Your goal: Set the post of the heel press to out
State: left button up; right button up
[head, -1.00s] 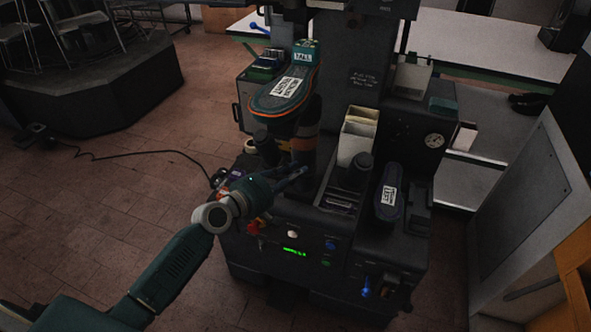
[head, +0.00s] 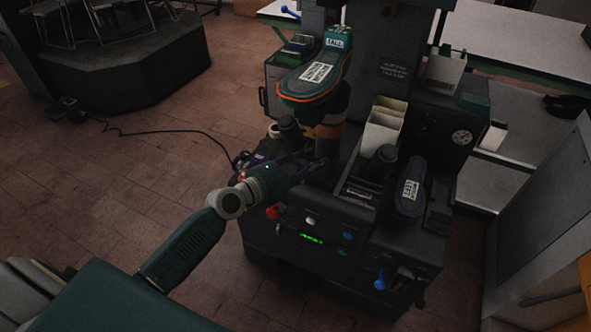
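The heel press (head: 262,240) is a dark machine in the middle of the head view. Its dark post (head: 333,108) stands upright with a brown-orange band, beneath an orange-edged, labelled sole-shaped piece (head: 318,75). I cannot read from the picture whether the post is in or out. My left gripper (head: 312,170) reaches in from the left, low in front of the post's foot. Its dark fingers blend into the machine, so their opening and any contact are unclear. My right gripper is not in view.
A dark labelled sole-shaped piece (head: 409,190) lies on the press's right side, near a cream bin (head: 381,130) and a gauge (head: 461,137).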

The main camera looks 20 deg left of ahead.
pick_arm(q)
jog(key=v, duration=1)
jog(key=shift+s+a, duration=0.15)
jog(key=shift+s, duration=0.05)
jog(key=s+a+f+m+g+y, duration=0.2)
jog(key=s+a+f, duration=0.15)
jog(key=f, duration=0.75)
jog(key=s+a+f+m+g+y, duration=0.15)
jog(key=s+f, duration=0.25)
jog(key=f, duration=0.8)
jog(key=s+a+f+m+g+y, duration=0.2)
jog(key=s+a+f, duration=0.1)
jog(key=f, duration=0.8)
jog(key=s+d+f+m+g, duration=0.3)
jog(key=s+f+m+g, duration=0.1)
jog(key=s+f, duration=0.95)
jog(key=s+d+f+m+g, duration=0.2)
jog(key=s+d+f+m, duration=0.1)
jog(key=s, duration=0.7)
jog(key=s+d+f+m+g+y, duration=0.1)
jog(key=s+d+f+m+g, duration=0.1)
jog(key=s, duration=0.9)
notch_tip(320, 180, down, 3)
jog(key=shift+s+d+f+m, duration=0.25)
jog(key=shift+d+m, duration=0.55)
jog(key=shift+m, duration=0.25)
jog(key=shift+w, duration=0.1)
